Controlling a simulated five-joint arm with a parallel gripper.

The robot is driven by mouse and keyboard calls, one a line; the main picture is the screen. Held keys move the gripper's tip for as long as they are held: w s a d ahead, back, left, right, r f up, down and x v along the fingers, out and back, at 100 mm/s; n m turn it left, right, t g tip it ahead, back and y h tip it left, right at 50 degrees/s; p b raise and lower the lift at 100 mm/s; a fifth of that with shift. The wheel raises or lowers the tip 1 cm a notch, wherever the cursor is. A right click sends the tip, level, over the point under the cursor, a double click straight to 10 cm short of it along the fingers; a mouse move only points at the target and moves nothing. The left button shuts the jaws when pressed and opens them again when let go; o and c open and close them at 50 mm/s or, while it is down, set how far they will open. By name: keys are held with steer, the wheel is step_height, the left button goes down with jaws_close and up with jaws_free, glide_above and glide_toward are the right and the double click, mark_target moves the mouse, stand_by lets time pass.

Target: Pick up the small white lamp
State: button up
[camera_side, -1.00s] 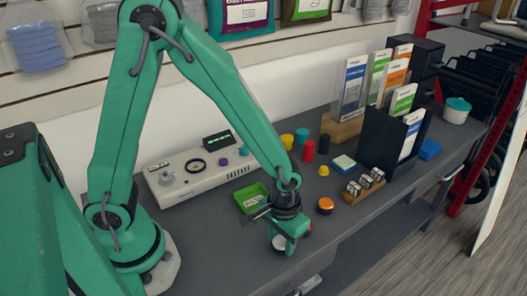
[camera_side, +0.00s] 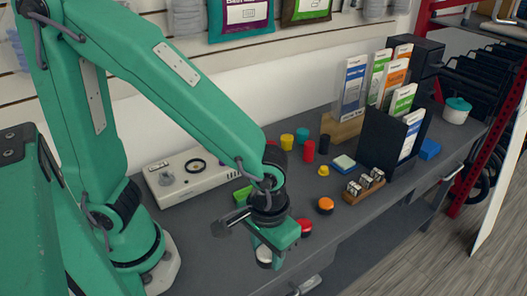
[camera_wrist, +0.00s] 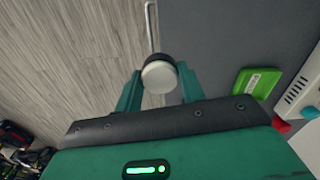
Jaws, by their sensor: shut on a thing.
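The small white lamp (camera_side: 264,256) has a round white face and a dark rim. My gripper (camera_side: 266,246) is shut on it, and the lamp shows below the jaws near the bench's front edge. In the wrist view the lamp (camera_wrist: 159,77) sits between the two green fingers (camera_wrist: 160,88), its white face towards the camera. The gripper hides part of the lamp in the side view.
A red round lamp (camera_side: 304,228) and an orange one (camera_side: 325,205) stand to the right of the gripper. A green tray (camera_wrist: 258,82) lies behind it. A white console (camera_side: 190,178) and a dark brochure rack (camera_side: 386,140) stand farther back. The floor lies beyond the bench edge.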

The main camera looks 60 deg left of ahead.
steer(key=shift+s+d+r, duration=0.6)
steer(key=shift+s, duration=0.25)
steer(key=shift+w, duration=0.1)
steer(key=shift+w+a+n, duration=0.3)
steer(key=shift+w+a, duration=0.15)
steer(key=w+a+n, duration=0.4)
steer(key=w+a, duration=0.1)
steer(key=a, duration=0.4)
steer(key=w+a+n, duration=0.4)
steer(key=a, duration=0.6)
steer(key=s+a+n, duration=0.3)
steer(key=a+n, duration=0.1)
steer(key=a, duration=0.7)
steer(key=s+a+n, duration=0.3)
steer(key=a+n, duration=0.2)
steer(key=a, duration=0.5)
steer(key=shift+a+r, duration=0.25)
steer(key=shift+a, duration=0.1)
